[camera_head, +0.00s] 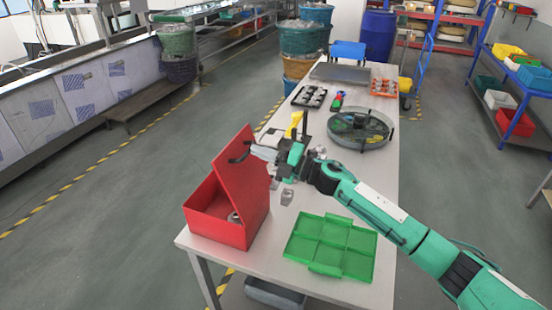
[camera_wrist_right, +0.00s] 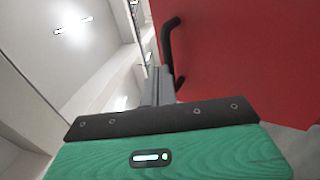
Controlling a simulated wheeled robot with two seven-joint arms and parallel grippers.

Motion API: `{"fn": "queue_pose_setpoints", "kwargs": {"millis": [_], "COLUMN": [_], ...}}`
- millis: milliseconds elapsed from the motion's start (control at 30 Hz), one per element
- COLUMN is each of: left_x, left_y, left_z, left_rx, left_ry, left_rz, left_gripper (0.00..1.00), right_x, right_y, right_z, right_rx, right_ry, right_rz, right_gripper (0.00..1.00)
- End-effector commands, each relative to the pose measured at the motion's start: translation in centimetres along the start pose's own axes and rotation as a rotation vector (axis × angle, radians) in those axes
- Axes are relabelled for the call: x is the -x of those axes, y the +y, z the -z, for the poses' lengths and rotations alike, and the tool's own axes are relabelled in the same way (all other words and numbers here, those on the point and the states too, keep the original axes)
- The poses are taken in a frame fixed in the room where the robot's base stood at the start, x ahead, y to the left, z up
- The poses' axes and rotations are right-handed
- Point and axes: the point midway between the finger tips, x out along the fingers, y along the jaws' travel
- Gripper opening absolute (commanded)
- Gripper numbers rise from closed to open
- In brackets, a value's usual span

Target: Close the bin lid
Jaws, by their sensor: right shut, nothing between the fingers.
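The red bin (camera_head: 220,232) stands at the near left corner of the table. Its red lid (camera_head: 243,178) is raised, steeply tilted, and the bin's left side is open. A black handle (camera_head: 239,157) sits near the lid's upper part; in the right wrist view the handle (camera_wrist_right: 170,50) curves out from the red lid (camera_wrist_right: 245,60). My right gripper (camera_head: 254,150) is shut and empty, with its fingertips close beside the lid near the handle. In the wrist view the fingers (camera_wrist_right: 160,85) point towards the handle; I cannot tell whether they touch. My left gripper is out of view.
A green compartment tray (camera_head: 330,247) lies right of the bin. Small metal parts (camera_head: 286,196) sit between them under my right arm. A round clear-lidded container (camera_head: 359,128), a black tray (camera_head: 309,96) and an orange rack (camera_head: 384,88) stand farther back. Floor left of the table is clear.

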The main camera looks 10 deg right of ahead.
Motion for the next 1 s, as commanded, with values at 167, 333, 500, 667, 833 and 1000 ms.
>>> {"fn": "queue_pose_setpoints", "kwargs": {"millis": [167,333,500,667,833,1000], "left_x": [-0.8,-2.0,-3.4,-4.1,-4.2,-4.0], "left_y": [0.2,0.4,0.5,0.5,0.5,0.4], "left_z": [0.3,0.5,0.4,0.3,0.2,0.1], "left_rx": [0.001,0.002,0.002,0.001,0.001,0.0], "left_ry": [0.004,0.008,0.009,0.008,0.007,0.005], "left_rz": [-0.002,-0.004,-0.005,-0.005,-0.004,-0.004], "left_gripper": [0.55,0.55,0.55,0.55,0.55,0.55], "right_x": [-3.4,-6.3,-9.1,-11.2,-12.7,-13.8], "right_y": [-0.9,-2.1,-3.8,-5.3,-6.7,-7.8], "right_z": [0.0,-0.1,-0.1,-0.1,-0.1,-0.3], "right_rx": [0.0,-0.001,-0.001,-0.003,-0.003,0.006], "right_ry": [0.002,0.001,0.001,0.001,0.0,0.001], "right_rz": [-0.001,-0.002,-0.002,-0.002,-0.001,0.087], "right_gripper": [0.0,0.0,0.0,0.0,0.0,0.0]}}
